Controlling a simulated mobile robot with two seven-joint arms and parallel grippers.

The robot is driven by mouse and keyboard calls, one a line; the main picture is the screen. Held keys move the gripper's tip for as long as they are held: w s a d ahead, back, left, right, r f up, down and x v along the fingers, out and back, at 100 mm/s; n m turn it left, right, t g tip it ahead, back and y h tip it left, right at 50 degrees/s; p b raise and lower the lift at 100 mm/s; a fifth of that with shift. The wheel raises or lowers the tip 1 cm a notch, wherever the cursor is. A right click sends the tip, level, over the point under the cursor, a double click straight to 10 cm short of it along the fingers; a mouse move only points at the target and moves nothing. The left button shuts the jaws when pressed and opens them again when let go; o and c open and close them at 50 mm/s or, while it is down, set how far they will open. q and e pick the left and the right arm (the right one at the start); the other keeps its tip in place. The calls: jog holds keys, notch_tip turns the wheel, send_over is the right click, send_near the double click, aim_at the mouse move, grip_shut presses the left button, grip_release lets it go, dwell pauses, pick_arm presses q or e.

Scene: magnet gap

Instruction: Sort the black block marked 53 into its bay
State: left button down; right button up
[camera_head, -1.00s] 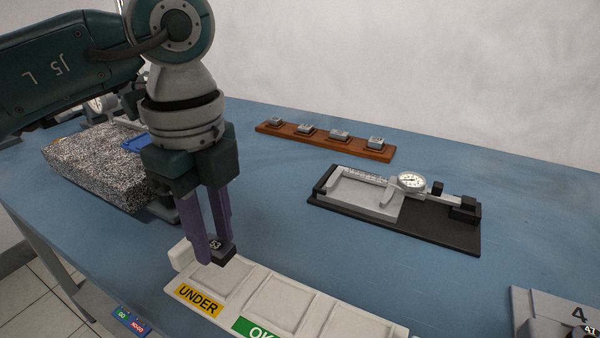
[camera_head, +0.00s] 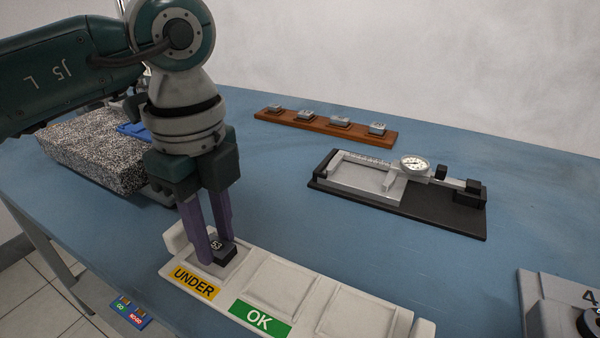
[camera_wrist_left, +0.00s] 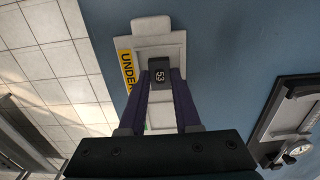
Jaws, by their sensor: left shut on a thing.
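My left gripper (camera_head: 211,259) points down at the left end of the white sorting tray (camera_head: 333,281). It is shut on the black block marked 53 (camera_head: 226,251), which sits between the purple fingers over the bay with the yellow UNDER label (camera_head: 194,283). In the left wrist view the block (camera_wrist_left: 159,75) is at the fingertips with its 53 facing the camera, and the UNDER label (camera_wrist_left: 126,70) is beside it. I cannot tell if the block touches the bay floor. The bay with the green OK label (camera_head: 260,318) is empty. My right gripper is not in view.
A dial gauge fixture (camera_head: 400,190) stands on a black base right of the middle. A wooden rack (camera_head: 325,126) with several metal blocks lies at the back. A speckled granite block (camera_head: 95,150) is at the left. Bare blue table lies between tray and fixture.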

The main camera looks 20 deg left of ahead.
pick_arm(q)
jog(key=shift+f, duration=0.25)
dwell(0.3)
jog(key=c, duration=0.5)
grip_release()
jog(key=shift+c, duration=0.2)
jog(key=c, duration=0.5)
jog(key=shift+r, duration=0.1)
notch_tip(320, 180, up, 4)
jog(key=p, duration=0.4)
jog(key=shift+r+p, duration=0.25)
jog(key=shift+p, duration=0.05)
jog(key=o, duration=0.5)
